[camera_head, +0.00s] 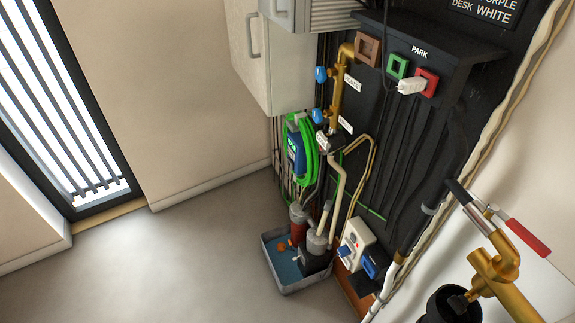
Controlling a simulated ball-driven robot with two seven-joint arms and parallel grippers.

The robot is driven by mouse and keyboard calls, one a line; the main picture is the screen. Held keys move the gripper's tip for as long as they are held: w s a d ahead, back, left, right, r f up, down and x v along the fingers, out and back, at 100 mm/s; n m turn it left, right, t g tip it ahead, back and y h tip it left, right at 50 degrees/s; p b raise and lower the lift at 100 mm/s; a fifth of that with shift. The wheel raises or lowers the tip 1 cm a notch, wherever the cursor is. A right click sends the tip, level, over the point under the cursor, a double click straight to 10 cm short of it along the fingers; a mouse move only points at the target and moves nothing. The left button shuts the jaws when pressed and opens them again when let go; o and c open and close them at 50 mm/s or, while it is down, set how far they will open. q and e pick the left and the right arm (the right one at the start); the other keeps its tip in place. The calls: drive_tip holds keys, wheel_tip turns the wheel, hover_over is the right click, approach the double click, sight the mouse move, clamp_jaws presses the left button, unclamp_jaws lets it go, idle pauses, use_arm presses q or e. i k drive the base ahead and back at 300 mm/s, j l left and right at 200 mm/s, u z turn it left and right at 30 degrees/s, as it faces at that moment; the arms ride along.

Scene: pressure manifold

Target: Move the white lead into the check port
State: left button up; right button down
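A white plug-like lead end (411,86) sits at the red square port (427,82) on the dark panel, under the word PARK. A dark cable runs by it from above. I cannot tell whether it is fully seated. A green square port (397,66) and a brown square port (367,48) sit to its left and look empty. No port that I can read as the check port shows. Neither of my grippers is in view.
A brass pipe (337,90) with blue valve handles runs down the panel. A grey tray (289,283) with pumps stands on the floor below. A brass fitting (494,270) with a red lever (527,238) is at lower right. The floor at left is clear.

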sight(411, 85)
drive_tip(key=i+j+z, duration=0.1)
drive_tip(key=z, duration=0.35)
drive_tip(key=j+z, duration=0.4)
drive_tip(key=i+j+z, duration=0.1)
drive_tip(key=z, duration=0.35)
drive_tip(key=j+z, duration=0.15)
drive_tip(key=j, duration=0.7)
drive_tip(key=j+z, duration=0.15)
drive_tip(key=j, duration=0.7)
drive_tip(key=k+j+z, duration=0.15)
drive_tip(key=j, duration=0.65)
